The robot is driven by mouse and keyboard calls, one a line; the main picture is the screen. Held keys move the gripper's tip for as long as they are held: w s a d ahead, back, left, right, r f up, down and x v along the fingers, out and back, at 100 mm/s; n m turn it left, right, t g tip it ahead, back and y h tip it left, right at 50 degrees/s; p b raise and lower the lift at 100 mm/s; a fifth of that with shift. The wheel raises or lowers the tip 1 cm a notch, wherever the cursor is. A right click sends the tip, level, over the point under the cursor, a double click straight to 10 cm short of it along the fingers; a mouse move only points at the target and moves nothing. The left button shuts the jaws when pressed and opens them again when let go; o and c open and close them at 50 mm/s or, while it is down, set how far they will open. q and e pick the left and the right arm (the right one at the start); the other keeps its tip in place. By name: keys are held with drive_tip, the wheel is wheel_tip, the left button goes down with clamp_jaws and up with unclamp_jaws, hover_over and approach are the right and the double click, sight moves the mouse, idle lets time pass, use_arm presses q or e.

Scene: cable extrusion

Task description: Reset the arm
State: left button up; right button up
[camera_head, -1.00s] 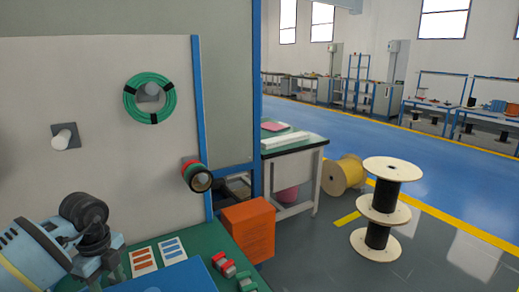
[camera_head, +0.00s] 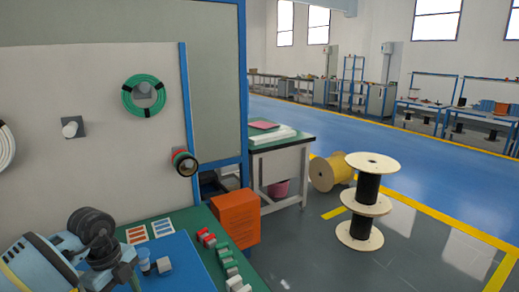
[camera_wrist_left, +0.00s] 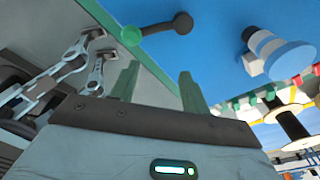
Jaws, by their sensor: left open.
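My left arm (camera_head: 92,235) comes in at the lower left of the head view, bent over the workbench, its gripper mostly below the picture edge. In the left wrist view my left gripper (camera_wrist_left: 158,80) shows two green fingers spread apart with nothing between them. The fingers stand in front of the blue mat (camera_wrist_left: 215,25) and the bench edge. My right gripper is in neither view.
On the blue mat (camera_head: 195,270) stand a small blue-and-white cylinder (camera_head: 145,262) and a grey block (camera_head: 164,265). Several terminal blocks (camera_head: 226,256) line the bench's right side. A green cable coil (camera_head: 128,101) hangs on the panel.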

use_arm(q)
drive_tip(key=s+d+f+t+h+p, duration=0.1)
drive_tip(key=s+d+t+h, duration=0.1)
drive_tip(key=s+d+h, duration=0.45)
drive_tip(key=s+d+n+t+h+p, duration=0.15)
drive_tip(key=d+h, duration=0.25)
drive_tip(key=d, duration=0.6)
drive_tip(key=s+d+f+m+t+h, duration=0.1)
drive_tip(key=s+d+t+h, duration=0.1)
drive_tip(key=s+d+h, duration=0.35)
drive_tip(key=s+a+f+n+t+y+p, duration=0.3)
drive_tip(key=s+a+f+n+t+y, duration=0.6)
drive_tip(key=s+f+n+y, duration=0.65)
drive_tip(key=s+a+f+n+g, duration=0.2)
drive_tip(key=s+a+n+g, duration=0.1)
drive_tip(key=s, duration=0.4)
drive_tip(key=n+g, duration=0.1)
drive_tip(key=g, duration=0.1)
drive_tip(key=shift+s+f+g, duration=0.2)
drive_tip(key=shift+s+g, duration=0.15)
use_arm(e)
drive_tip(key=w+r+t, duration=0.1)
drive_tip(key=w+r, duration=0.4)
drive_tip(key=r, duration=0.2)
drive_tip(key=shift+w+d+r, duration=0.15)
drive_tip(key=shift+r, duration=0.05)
